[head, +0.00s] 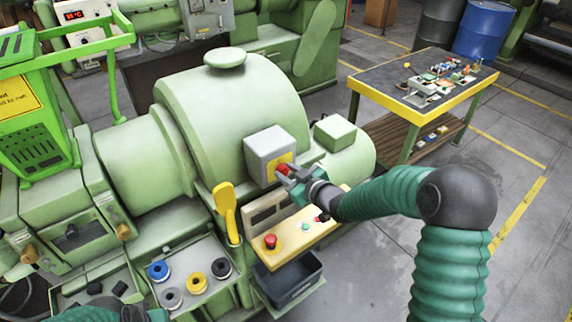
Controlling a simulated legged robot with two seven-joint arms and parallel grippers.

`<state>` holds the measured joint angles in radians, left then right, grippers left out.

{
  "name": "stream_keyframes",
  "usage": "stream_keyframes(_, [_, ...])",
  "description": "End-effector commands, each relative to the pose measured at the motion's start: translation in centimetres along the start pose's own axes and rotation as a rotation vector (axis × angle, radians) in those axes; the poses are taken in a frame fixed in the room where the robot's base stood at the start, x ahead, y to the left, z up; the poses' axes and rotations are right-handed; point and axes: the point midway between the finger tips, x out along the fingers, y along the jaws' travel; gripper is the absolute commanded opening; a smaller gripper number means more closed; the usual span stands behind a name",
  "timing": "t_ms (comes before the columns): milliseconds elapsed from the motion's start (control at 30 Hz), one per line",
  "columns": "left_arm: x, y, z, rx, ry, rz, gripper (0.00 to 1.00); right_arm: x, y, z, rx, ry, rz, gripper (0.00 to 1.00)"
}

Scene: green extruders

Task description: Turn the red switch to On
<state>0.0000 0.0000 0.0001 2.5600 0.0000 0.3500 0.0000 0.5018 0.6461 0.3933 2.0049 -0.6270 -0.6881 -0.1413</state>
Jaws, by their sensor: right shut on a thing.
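The red switch (283,169) is on the yellow front plate of a grey box (268,146) mounted on the green extruder. My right gripper (287,172) is at the switch, its fingers shut on the red knob. The fingers hide part of the knob, so I cannot tell its turned position. My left gripper (133,314) is only partly seen at the bottom left edge, dark and cut off by the frame; its fingers cannot be made out.
A yellow lever (226,208) and a control panel (293,238) with a red button (270,241) are below the switch box. Several coloured rings lie on a tray at lower left. A yellow-edged table (447,98) stands at upper right. Open floor lies to the right.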

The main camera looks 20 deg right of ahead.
Motion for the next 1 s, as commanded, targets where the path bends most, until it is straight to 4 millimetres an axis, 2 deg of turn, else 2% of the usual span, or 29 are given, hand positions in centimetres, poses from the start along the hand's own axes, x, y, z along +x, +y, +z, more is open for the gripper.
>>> stream_keyframes(33, [-1.3,0.0,-0.3,0.000,0.000,0.000,0.00,-0.3,0.0,0.3,0.048,-0.018,-0.019,0.00])
stream_keyframes(100, [-2.2,0.0,-0.5,0.000,0.000,0.000,0.00,-0.3,0.0,0.3,0.110,-0.014,-0.039,0.00])
stream_keyframes(500, [-6.5,0.0,-1.5,0.000,0.000,0.000,0.00,-0.2,0.1,0.7,0.466,0.004,-0.153,0.00])
stream_keyframes(800, [-7.7,0.0,-1.8,0.000,0.000,0.000,0.00,-0.1,0.1,1.1,0.651,0.014,-0.214,0.00])
stream_keyframes(1000, [-7.6,0.0,-1.8,0.000,0.000,0.000,0.00,-0.1,0.0,1.2,0.663,0.014,-0.218,0.00])
